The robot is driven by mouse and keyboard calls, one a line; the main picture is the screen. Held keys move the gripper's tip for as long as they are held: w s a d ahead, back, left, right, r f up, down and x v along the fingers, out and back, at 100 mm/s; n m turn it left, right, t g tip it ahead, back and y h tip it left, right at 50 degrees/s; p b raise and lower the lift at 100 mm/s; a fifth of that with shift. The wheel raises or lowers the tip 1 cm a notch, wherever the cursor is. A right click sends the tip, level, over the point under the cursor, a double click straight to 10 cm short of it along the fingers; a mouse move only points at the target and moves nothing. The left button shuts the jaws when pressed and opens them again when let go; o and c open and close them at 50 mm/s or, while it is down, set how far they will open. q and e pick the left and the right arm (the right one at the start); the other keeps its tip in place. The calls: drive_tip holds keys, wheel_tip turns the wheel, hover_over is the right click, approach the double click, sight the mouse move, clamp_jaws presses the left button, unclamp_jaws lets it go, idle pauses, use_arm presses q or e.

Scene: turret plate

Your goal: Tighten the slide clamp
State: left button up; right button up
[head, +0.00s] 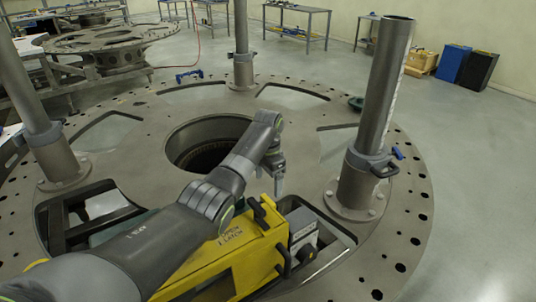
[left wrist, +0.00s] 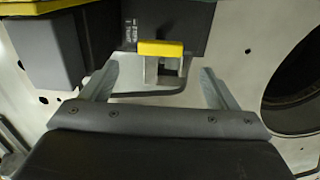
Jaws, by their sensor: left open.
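A yellow-capped lever (left wrist: 161,48) on a grey bracket shows in the left wrist view, below a dark box with small white lettering. It may be the slide clamp, but I cannot tell for sure. My left gripper (left wrist: 158,88) is open, its two fingers spread left and right of the bracket with gaps on both sides. In the head view my left gripper (head: 279,184) points down beside the yellow machine (head: 236,254), which lies on the turret plate (head: 135,105). The lever cannot be made out in the head view. My right gripper is not in view.
Upright posts with collars, such as the right post (head: 372,120), stand on the plate. The plate has a large round central hole (head: 205,142) and several cut-outs. A grey box (head: 303,236) and black handles are on the machine. Workbenches (head: 296,20) stand far behind.

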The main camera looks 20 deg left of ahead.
use_arm(q)
wheel_tip(320, 180, up, 10)
drive_tip(key=b, duration=0.2)
drive_tip(key=shift+r, duration=0.1)
